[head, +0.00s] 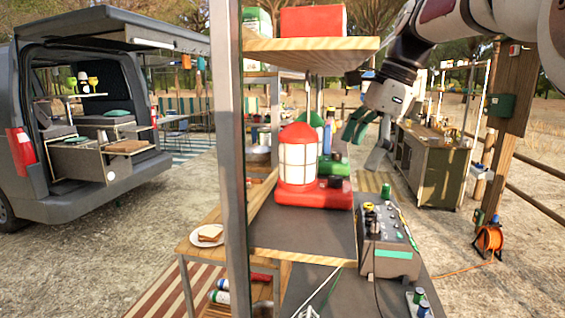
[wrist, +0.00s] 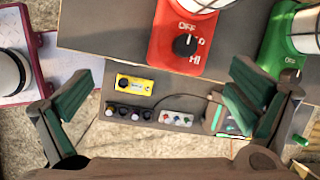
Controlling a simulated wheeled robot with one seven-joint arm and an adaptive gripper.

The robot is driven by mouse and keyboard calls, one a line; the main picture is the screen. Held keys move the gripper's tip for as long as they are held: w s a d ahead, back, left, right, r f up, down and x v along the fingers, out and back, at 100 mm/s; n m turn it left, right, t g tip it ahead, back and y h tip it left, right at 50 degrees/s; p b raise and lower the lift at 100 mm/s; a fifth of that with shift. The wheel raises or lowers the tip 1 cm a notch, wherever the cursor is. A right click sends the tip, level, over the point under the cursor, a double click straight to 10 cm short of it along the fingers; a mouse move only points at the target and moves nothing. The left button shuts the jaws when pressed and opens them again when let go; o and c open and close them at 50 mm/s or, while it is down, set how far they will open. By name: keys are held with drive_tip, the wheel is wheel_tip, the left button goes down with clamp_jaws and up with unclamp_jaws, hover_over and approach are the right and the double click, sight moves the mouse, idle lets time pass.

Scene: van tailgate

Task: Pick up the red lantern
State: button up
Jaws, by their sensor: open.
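The red lantern (head: 298,168) stands upright on a wooden shelf, with a red base, a white caged globe and a red cap. In the wrist view its red base (wrist: 182,52), with a black dial marked OFF and HI, shows at the top, and its upper part is cut off by the frame. My gripper (head: 367,150) is open and empty, to the right of the lantern and apart from it. In the wrist view the gripper's green-padded fingers (wrist: 160,98) are spread wide, with the lantern base beyond them. A green lantern (head: 330,160) stands behind the red one.
A grey metal post (head: 234,200) rises left of the lantern. An upper shelf (head: 318,48) with a red box (head: 312,20) hangs above it. A grey control box (head: 388,258) with knobs stands below right. The green lantern (wrist: 283,50) is close beside it in the wrist view.

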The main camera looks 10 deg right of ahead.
sight(337, 176)
drive_tip(key=w+f+m+p, duration=0.1)
drive_tip(key=w+a+f+m, duration=0.1)
drive_tip(key=w+f, duration=0.1)
drive_tip(key=w+f+p, duration=0.1)
drive_tip(key=f, duration=0.1)
drive_tip(key=shift+w+a+f+m+p, duration=0.15)
drive_tip(key=shift+w+a+m+p, duration=0.2)
drive_tip(key=shift+w+a+m, duration=0.05)
drive_tip(key=p+x, duration=0.1)
drive_tip(key=x, duration=0.1)
drive_tip(key=p+x, duration=0.1)
drive_tip(key=x, duration=0.1)
drive_tip(key=shift+s+a, duration=0.2)
drive_tip(key=shift+s, duration=0.2)
drive_tip(key=shift+w+a+f+y, duration=0.2)
drive_tip(key=shift+f+y, duration=0.1)
drive_tip(key=shift+f, duration=0.25)
drive_tip(key=c, duration=1.7)
drive_tip(key=shift+r, duration=0.1)
drive_tip(key=shift+c, duration=0.7)
